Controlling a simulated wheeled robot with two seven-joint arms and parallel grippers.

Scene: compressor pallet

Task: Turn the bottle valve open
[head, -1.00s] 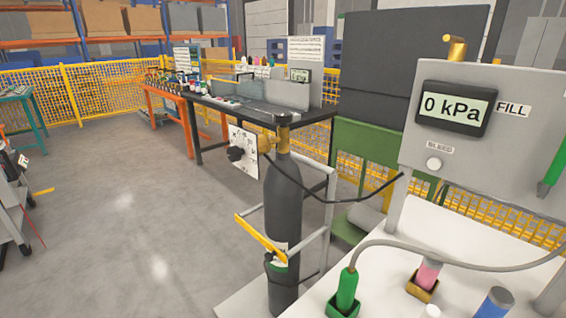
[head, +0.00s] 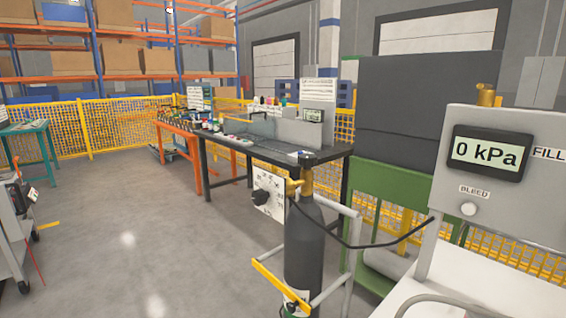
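The dark grey gas bottle (head: 304,240) stands upright on a cart in the lower middle of the head view. Its brass valve (head: 306,183) is at the top, with a dark handle (head: 307,160) above it. A black hose (head: 350,244) runs right from the valve towards the grey fill panel (head: 455,200). How far the valve is turned cannot be told. Neither of my grippers is in view.
The cart has a grey tube frame (head: 352,240) and a yellow bar (head: 279,285) around the bottle. The fill panel's display (head: 490,152) reads 0 kPa. A black workbench (head: 290,150) stands behind.

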